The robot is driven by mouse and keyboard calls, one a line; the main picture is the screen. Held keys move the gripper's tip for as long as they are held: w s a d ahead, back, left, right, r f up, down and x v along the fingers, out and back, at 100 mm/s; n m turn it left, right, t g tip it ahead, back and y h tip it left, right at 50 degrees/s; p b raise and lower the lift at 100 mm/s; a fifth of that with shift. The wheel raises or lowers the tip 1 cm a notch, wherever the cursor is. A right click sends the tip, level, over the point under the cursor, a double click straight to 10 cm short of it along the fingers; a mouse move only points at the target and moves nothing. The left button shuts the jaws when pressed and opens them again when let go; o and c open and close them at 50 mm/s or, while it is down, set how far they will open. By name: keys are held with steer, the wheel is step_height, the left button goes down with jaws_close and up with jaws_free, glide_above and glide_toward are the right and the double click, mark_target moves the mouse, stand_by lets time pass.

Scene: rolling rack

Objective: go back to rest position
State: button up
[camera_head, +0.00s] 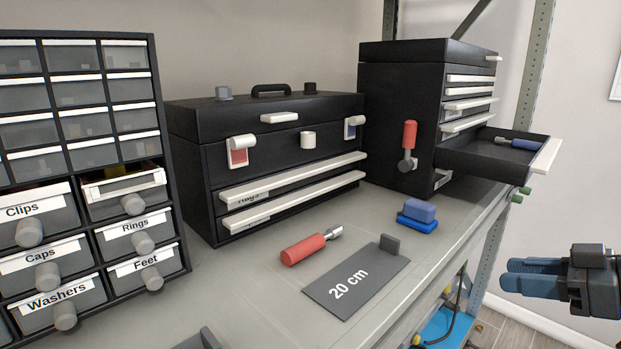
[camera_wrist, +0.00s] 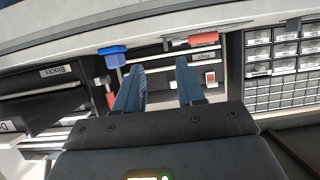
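My gripper (camera_head: 507,274) hangs at the right of the head view, with its blue fingers pointing left. It is off the front of the grey workbench (camera_head: 260,270), over the floor side and apart from everything. In the wrist view, the two blue fingertips of my gripper (camera_wrist: 160,68) stand apart with nothing between them. The bench and cabinets show beyond the fingers in that view.
A black cabinet (camera_head: 408,85) has an open drawer (camera_head: 470,155) sticking out at right, with a blue-handled tool (camera_head: 522,144). A red-handled tool (camera_head: 303,249), a blue block (camera_head: 419,211) and a "20 cm" plate (camera_head: 345,300) lie on the bench. Small-parts drawers (camera_head: 75,65) stand left.

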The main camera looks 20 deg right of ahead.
steer(key=w+a+f+m+h, duration=0.2)
steer(key=a+f+m, duration=0.3)
steer(key=a+f, duration=0.45)
steer(key=s+a+f+m+h, duration=0.3)
steer(key=s+a+f, duration=0.4)
steer(key=f, duration=0.1)
steer(key=s+a+r+n+t, duration=0.1)
steer(key=s+a+r+n, duration=0.1)
steer(key=s, duration=0.7)
steer(key=s+a+r+n+t, duration=0.1)
steer(key=s+a+r, duration=0.3)
steer(key=s, duration=0.6)
steer(key=shift+a+n, duration=0.5)
steer(key=shift+a, duration=0.2)
steer(key=shift+o, duration=0.2)
